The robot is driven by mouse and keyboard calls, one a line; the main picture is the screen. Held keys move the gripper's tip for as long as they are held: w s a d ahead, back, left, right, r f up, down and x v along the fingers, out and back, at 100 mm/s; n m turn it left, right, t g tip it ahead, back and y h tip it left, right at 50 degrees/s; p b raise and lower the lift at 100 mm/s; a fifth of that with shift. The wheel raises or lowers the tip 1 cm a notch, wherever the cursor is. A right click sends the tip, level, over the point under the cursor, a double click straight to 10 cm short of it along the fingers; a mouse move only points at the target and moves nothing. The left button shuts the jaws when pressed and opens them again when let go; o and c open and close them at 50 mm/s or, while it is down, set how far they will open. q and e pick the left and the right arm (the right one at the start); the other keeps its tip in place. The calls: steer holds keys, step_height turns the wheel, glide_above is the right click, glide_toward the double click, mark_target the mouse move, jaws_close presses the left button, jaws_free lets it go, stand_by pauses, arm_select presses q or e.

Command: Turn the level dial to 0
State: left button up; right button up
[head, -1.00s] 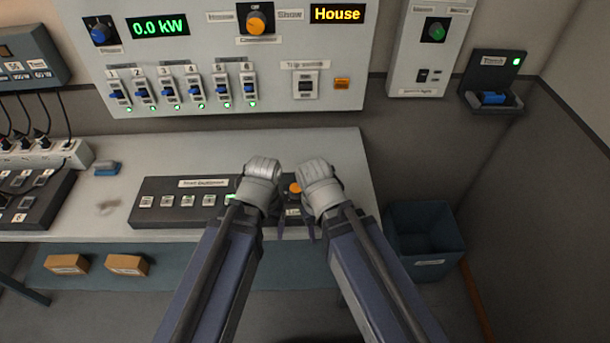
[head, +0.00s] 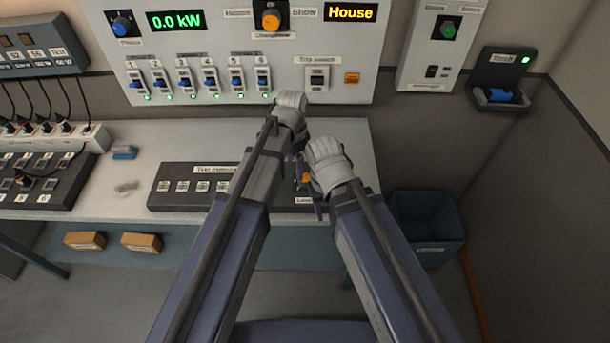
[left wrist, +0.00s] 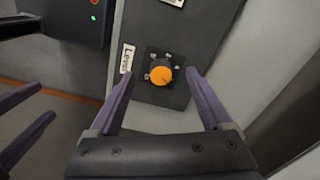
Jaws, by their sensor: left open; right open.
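The level dial (head: 306,178) is an orange knob at the right end of the dark desk console, partly hidden by my grippers in the head view. The left wrist view shows the dial (left wrist: 160,75) with small marks around it and a "Level" label (left wrist: 126,58) beside it. Its exact setting is too small to read. My left gripper (head: 294,160) is open just beyond the dial; in the left wrist view its fingers (left wrist: 160,98) spread either side of the dial, not gripping it. My right gripper (head: 316,198) is open, close to the dial's right.
The dark console (head: 190,188) carries a row of buttons. Behind stands a wall panel (head: 225,65) with switches and lit displays reading "0.0 kW" and "House". A blue bin (head: 428,228) stands right of the desk.

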mark_target(305, 177)
arm_select(q)
steer(key=d+m, duration=0.1)
steer(key=w+d+m, duration=0.1)
steer(key=d, duration=0.1)
steer(key=shift+w, duration=0.1)
step_height(305, 177, down, 8)
steer(key=b, duration=0.8)
steer(key=shift+r, duration=0.1)
steer(key=shift+c, duration=0.4)
jaws_close()
